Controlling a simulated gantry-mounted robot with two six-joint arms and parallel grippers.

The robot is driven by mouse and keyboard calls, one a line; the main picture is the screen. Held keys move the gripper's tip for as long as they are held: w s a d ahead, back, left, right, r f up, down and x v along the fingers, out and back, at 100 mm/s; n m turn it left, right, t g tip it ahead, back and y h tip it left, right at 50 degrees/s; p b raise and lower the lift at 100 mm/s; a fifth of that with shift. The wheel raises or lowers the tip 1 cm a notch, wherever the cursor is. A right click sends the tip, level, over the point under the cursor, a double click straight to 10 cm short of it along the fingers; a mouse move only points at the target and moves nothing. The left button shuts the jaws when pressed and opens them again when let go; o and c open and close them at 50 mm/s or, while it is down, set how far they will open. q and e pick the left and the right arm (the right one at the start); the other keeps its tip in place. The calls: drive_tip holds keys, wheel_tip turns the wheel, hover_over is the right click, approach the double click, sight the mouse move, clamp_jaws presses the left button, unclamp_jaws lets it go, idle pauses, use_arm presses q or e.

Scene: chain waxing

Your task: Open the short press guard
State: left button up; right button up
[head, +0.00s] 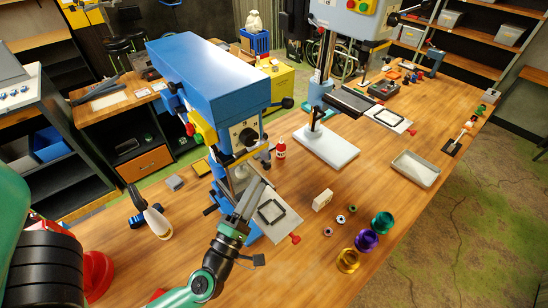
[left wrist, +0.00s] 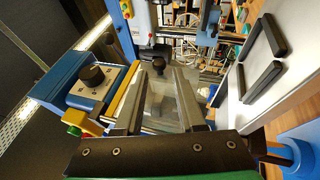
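The short press (head: 205,75) is the blue machine left of centre in the head view, with a yellow strip and a dial on its front. Its guard (head: 239,176) appears as a clear panel below the press head, partly hidden by my left gripper (head: 252,194). In the left wrist view, a clear panel (left wrist: 160,105) shows between and beyond the two fingers of my left gripper (left wrist: 158,72). The fingers are apart, with a wide gap. I cannot tell whether they touch the panel. My right gripper is in neither view.
A white plate with a black frame (head: 270,211) lies right of my left gripper. A red bottle (head: 280,148), a white block (head: 322,200) and coloured cups (head: 366,240) stand on the wooden table. A second press (head: 350,22) stands behind.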

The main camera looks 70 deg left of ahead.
sight(267, 169)
use_arm(q)
drive_tip(key=p+x, duration=0.1)
drive_tip(key=x, duration=0.3)
drive_tip(key=p+x, duration=0.1)
drive_tip(key=x, duration=0.3)
drive_tip(key=shift+w+a+r, duration=0.2)
drive_tip(key=shift+w+r, duration=0.1)
drive_tip(key=shift+r, duration=0.05)
drive_tip(key=shift+w+a, duration=0.3)
drive_tip(key=shift+w, duration=0.1)
clamp_jaws()
idle(0.5)
